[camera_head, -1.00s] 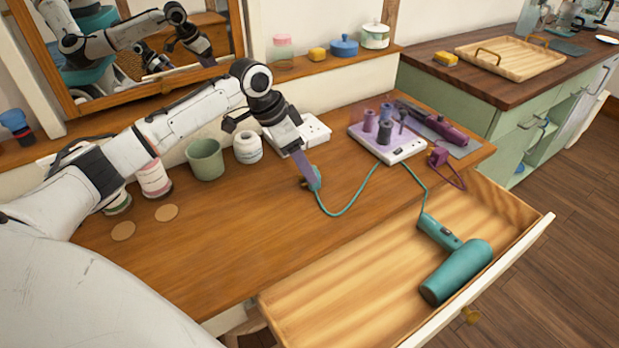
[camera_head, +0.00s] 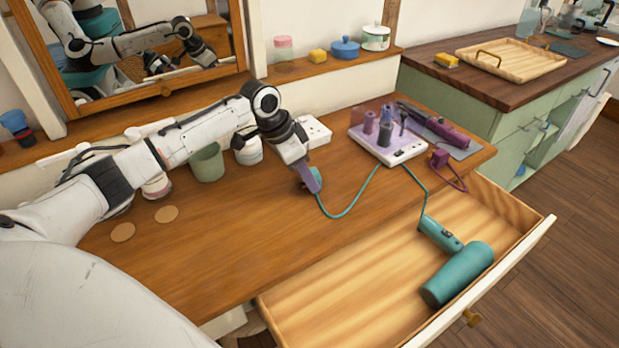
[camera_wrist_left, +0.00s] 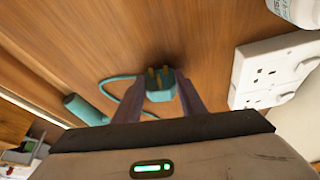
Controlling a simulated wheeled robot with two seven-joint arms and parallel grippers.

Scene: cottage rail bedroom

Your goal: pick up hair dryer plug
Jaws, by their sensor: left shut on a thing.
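The teal hair dryer plug (camera_wrist_left: 161,92) sits between the two fingers of my left gripper (camera_wrist_left: 168,93) in the left wrist view, with its brass pins showing. In the head view my left gripper (camera_head: 313,190) is low over the wooden desk, shut on the plug, which is mostly hidden by the fingers. A teal cord (camera_head: 352,207) runs from the plug past the hot roller box to the teal hair dryer (camera_head: 458,270), which lies in the open drawer. My right gripper is not in view.
A white socket strip (camera_head: 316,132) stands at the back of the desk beside the gripper. A white box with purple rollers (camera_head: 392,152) and a purple plug (camera_head: 439,158) are to the right. A green cup (camera_head: 207,162) stands behind my left arm. The front desk middle is clear.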

